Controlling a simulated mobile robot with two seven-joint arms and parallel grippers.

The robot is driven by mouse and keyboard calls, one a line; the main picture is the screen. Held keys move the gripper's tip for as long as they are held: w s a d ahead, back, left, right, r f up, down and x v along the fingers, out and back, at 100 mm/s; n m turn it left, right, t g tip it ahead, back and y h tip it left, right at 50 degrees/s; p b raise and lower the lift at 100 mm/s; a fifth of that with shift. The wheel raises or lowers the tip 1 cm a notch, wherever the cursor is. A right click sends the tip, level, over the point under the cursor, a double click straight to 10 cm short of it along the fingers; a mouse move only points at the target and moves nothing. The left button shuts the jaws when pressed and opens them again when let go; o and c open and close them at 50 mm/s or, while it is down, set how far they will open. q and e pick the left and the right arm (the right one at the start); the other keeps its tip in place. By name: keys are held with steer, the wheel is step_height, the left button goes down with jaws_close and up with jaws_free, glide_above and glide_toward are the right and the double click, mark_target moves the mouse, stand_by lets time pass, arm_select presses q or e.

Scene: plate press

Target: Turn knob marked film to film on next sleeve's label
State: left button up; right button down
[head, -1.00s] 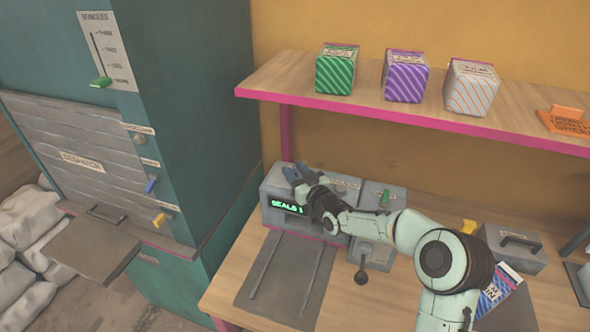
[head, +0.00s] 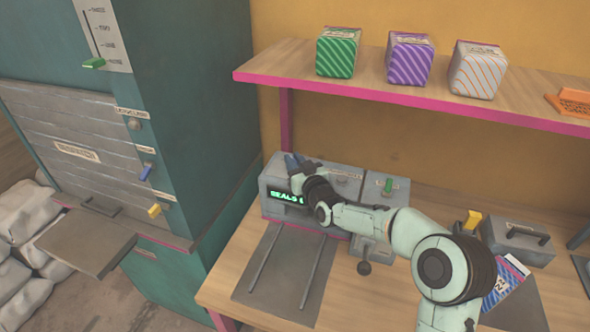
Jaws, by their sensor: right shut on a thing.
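A grey press box (head: 276,178) stands on the wooden table, with a small green-lit display (head: 287,196) that reads "SEALS" and a partly covered character. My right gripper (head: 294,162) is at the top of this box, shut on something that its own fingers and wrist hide. I cannot tell from here whether that is the film knob or where a knob points. A striped sleeve (head: 500,288) with a printed label lies at the table's right; its label is too small and partly covered to read. My left gripper is not in view.
Green (head: 337,54), purple (head: 408,60) and white-orange (head: 477,70) striped boxes sit on the shelf (head: 300,83) above. A grey handled box (head: 518,242) stands right. A dark plate with rails (head: 284,265) lies before the press. A teal cabinet (head: 190,120) borders the left.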

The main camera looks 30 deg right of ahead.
steer(key=shift+a+f+m+h+b, duration=0.2)
steer(key=shift+m+h+b, duration=0.3)
steer(key=shift+h+b, duration=0.35)
steer(key=shift+a+r+m+g+h, duration=0.15)
steer(key=shift+m+g+h, duration=0.2)
steer(key=shift+h, duration=0.2)
steer(key=shift+r+m+h, duration=0.15)
steer(key=shift+m+h, duration=0.2)
steer(key=shift+h, duration=0.05)
steer(key=m+g+h+p, duration=0.1)
steer(key=m+h+p, duration=0.1)
steer(key=m+g+h+p, duration=0.2)
steer(key=h+p, duration=0.1)
steer(key=shift+w+a+r+h, duration=0.1)
steer(key=shift+w+h, duration=0.1)
steer(key=shift+h, duration=0.1)
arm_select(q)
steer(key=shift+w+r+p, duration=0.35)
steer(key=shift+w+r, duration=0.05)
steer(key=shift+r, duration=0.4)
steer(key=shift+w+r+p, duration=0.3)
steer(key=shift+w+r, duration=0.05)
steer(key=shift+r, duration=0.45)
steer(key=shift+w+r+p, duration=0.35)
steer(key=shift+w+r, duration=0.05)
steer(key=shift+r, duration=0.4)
arm_select(e)
steer(key=shift+m+g+h, duration=1.2)
steer(key=shift+g+h, duration=0.05)
steer(key=shift+h, duration=0.15)
